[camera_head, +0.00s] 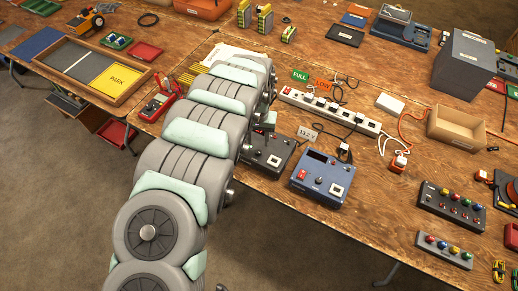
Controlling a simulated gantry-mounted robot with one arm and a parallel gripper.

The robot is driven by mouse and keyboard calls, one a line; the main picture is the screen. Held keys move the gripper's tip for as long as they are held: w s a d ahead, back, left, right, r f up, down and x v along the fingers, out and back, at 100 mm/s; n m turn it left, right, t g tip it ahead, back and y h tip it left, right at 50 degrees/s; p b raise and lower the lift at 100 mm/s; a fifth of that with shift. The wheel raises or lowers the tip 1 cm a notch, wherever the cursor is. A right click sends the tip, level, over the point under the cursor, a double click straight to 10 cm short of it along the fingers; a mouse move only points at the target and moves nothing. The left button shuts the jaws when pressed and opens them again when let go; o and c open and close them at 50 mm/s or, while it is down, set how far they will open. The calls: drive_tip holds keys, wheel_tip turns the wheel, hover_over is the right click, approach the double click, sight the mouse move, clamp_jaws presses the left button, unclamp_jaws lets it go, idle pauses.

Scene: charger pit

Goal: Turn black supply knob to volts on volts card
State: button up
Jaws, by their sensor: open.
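A blue supply box (322,176) sits on the workbench, with a dark display (317,156), a red switch (302,174) and a white-framed square. A small dark knob (318,181) shows on its face; its pointer is too small to read. The volts card (308,133), reading about 13.2 V, stands behind the supply. The supply's display shows no readable number. My gripper (262,128) is small and dark at the end of my arm, over the back of a black box left of the supply. It is open and apart from the supply; its fingers are mostly hidden.
The black box (265,158) stands close to the supply's left. A white power strip (330,112) with plugs and cables runs behind. FULL (300,76) and LOW (321,83) cards lie farther back. A button panel (451,206) is at the right. Bench in front of the supply is clear.

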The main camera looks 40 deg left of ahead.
sight(258, 151)
wheel_tip(258, 151, down, 6)
drive_tip(key=shift+f+b, duration=0.25)
drive_tip(key=shift+b, duration=0.1)
drive_tip(key=shift+c, duration=0.3)
clamp_jaws()
idle(0.3)
